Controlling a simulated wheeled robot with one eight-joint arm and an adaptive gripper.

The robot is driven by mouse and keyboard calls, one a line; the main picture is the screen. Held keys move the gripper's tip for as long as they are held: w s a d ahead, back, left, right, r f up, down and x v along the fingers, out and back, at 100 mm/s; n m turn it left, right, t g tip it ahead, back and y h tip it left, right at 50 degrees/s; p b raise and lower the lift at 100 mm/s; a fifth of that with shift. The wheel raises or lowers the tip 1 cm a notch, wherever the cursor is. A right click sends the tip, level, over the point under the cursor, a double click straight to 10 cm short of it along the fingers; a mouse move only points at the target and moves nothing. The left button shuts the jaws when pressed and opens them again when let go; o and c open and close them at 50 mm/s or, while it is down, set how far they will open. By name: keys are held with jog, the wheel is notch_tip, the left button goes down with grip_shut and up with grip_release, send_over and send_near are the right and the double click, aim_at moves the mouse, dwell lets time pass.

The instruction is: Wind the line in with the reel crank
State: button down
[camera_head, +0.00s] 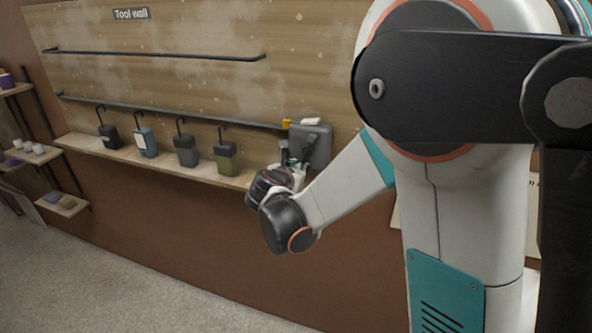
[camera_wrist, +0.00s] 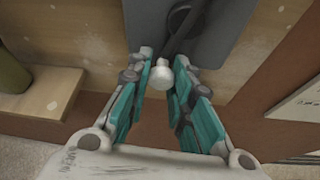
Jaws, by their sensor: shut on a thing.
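The reel (camera_head: 320,143) is a dark grey box at the right end of the lower rail on the tool wall. In the wrist view its grey face (camera_wrist: 215,35) fills the top middle. A dark crank arm (camera_wrist: 184,36) runs down across that face to a pale round knob (camera_wrist: 160,75). My gripper (camera_head: 290,163) is at the reel's lower left in the head view. In the wrist view my gripper (camera_wrist: 162,84) has its teal-padded fingers on both sides of the knob, closed on it. The line itself cannot be made out.
A wooden ledge (camera_head: 165,160) runs under the rail (camera_head: 170,112). Small shelves (camera_head: 30,155) stand at the far left. The floor (camera_head: 120,270) in front is clear.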

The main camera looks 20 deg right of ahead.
dwell(0.4)
jog(key=c, duration=1.4)
grip_release()
jog(key=shift+s, duration=0.1)
jog(key=v, duration=0.7)
jog(key=shift+s+a+r, duration=0.1)
jog(key=shift+a, duration=0.05)
